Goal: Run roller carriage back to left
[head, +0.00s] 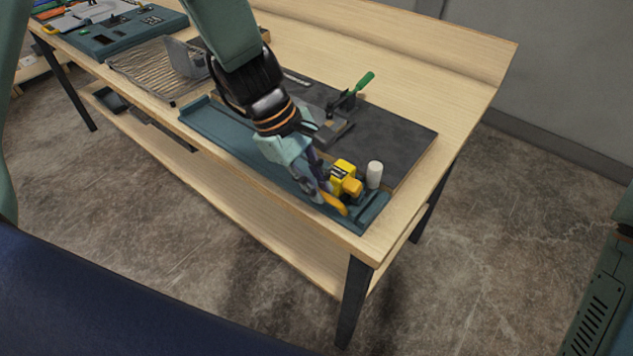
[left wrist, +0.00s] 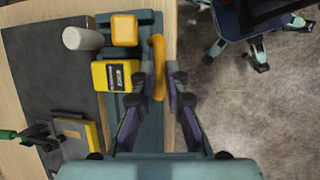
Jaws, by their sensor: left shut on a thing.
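The roller carriage (head: 345,178) is a yellow block with a black-and-white label, at the right end of the teal track (head: 215,127) along the bench's front edge. A curved orange handle (head: 334,204) is on its front side. My left gripper (head: 322,190) reaches down from above and is shut on this handle. In the left wrist view the carriage (left wrist: 117,76) lies left of the fingers, and the handle (left wrist: 158,62) stands between the fingertips (left wrist: 160,85).
A white cylinder (head: 374,174) stands just behind the carriage. A green-handled clamp (head: 350,95) sits on the dark mat (head: 395,135) behind the track. A ribbed tray (head: 150,72) and a teal console (head: 110,35) are farther left. The track left of the carriage looks clear.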

